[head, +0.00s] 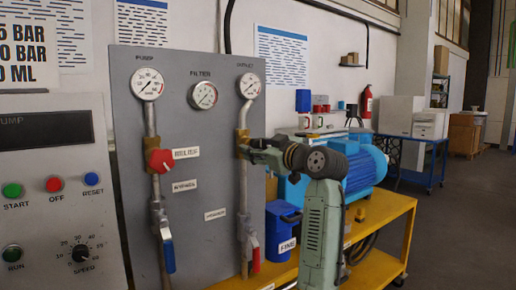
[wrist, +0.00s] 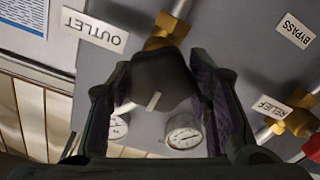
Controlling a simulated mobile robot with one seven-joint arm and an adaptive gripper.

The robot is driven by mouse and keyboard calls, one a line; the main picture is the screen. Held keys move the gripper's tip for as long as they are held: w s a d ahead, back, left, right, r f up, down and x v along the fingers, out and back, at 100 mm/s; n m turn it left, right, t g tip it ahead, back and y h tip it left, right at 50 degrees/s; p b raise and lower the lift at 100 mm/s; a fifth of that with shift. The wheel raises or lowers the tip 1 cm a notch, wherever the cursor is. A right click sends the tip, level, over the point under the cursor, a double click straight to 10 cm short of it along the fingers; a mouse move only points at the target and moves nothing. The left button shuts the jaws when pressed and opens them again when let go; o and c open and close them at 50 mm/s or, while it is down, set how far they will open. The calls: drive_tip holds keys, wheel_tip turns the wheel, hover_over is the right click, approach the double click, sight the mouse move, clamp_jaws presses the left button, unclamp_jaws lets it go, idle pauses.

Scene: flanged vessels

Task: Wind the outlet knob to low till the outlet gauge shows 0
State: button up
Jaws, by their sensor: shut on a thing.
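The outlet knob (wrist: 160,80) is dark with a white pointer line and sits on a brass valve body (wrist: 168,30). My gripper (wrist: 165,95) is shut on it, with one finger on each side. In the head view my gripper (head: 254,150) reaches the right-hand pipe (head: 243,190) at its brass fitting, and hides the knob. The outlet gauge (head: 249,85) is at the panel's upper right, above the gripper; its needle is too small to read surely. The OUTLET label (wrist: 95,32) appears upside down in the wrist view.
The pump gauge (head: 147,84) and filter gauge (head: 204,95) are also on the grey panel (head: 190,150). A red relief knob (head: 160,161) is on the left pipe. Blue (head: 168,255) and red (head: 256,258) lever handles hang low. A blue bin (head: 283,228) stands right of the panel.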

drive_tip(key=shift+f, duration=0.1)
idle(0.3)
drive_tip(key=o, duration=1.1)
drive_tip(key=shift+o, duration=0.2)
drive_tip(key=v, duration=1.2)
